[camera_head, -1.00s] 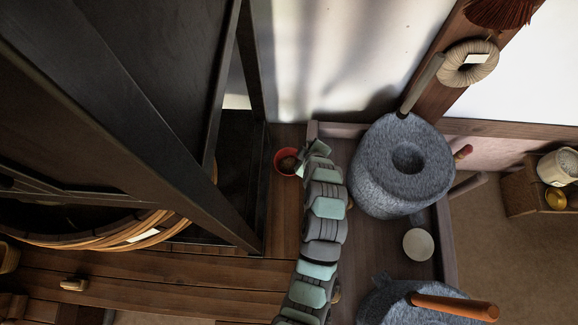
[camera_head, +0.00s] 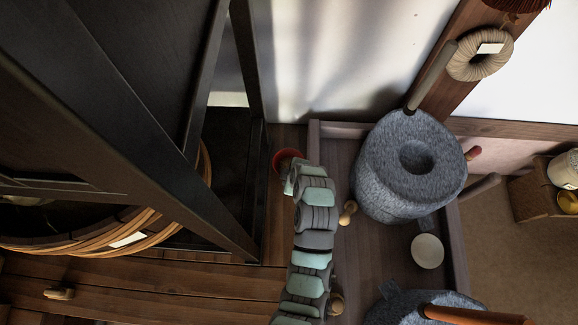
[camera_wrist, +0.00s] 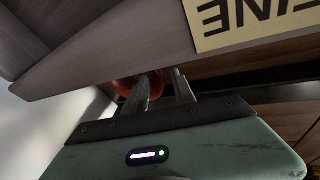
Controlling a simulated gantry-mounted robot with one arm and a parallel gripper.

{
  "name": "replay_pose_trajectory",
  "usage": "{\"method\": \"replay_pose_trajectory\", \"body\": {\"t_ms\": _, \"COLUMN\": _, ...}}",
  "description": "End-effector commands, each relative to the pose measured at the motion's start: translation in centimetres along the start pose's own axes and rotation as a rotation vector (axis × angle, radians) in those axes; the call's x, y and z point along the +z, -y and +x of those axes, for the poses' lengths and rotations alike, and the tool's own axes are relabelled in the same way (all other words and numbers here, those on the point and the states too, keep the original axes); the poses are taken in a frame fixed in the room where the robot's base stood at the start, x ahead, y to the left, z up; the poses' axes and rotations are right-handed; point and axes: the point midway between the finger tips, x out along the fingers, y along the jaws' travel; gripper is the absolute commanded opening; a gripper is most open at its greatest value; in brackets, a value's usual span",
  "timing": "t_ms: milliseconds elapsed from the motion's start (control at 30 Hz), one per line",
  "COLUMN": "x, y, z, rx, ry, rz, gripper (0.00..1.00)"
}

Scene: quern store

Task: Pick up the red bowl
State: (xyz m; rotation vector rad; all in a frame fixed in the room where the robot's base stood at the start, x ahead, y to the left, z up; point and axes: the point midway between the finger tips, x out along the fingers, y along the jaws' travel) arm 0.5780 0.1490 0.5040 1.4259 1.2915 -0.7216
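The red bowl (camera_head: 281,158) stands on the wooden floor strip beside the black frame in the head view. The end of my arm covers its right and lower part there. In the wrist view the bowl (camera_wrist: 122,87) shows as a red patch behind and left of my fingers, largely hidden below a grey wooden board. My gripper (camera_wrist: 165,84) has its two fingers apart, with the bowl just beyond the tips. It looks open; whether a fingertip touches the rim cannot be told.
The black frame (camera_head: 253,100) stands close left of the bowl. A lettered sign (camera_wrist: 240,22) is near my fingers.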

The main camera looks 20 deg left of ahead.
Motion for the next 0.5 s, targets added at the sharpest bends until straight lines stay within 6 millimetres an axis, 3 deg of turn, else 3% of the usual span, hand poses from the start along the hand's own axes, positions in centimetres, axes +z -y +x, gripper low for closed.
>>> {"method": "replay_pose_trajectory", "body": {"t_ms": 33, "x": 0.0, "y": 0.2, "z": 1.3, "rx": -0.002, "ry": -0.001, "rz": -0.001, "gripper": 0.31}}
{"method": "replay_pose_trajectory", "body": {"t_ms": 200, "x": -0.1, "y": 0.1, "z": 3.5, "rx": 0.001, "ry": -0.001, "rz": 0.000, "gripper": 0.31}}
{"method": "replay_pose_trajectory", "body": {"t_ms": 433, "x": -0.1, "y": 0.0, "z": 3.5, "rx": 0.003, "ry": 0.000, "rz": 0.000, "gripper": 0.31}}
{"method": "replay_pose_trajectory", "body": {"t_ms": 500, "x": -0.1, "y": 0.0, "z": 3.5, "rx": 0.003, "ry": 0.000, "rz": 0.000, "gripper": 0.26}}
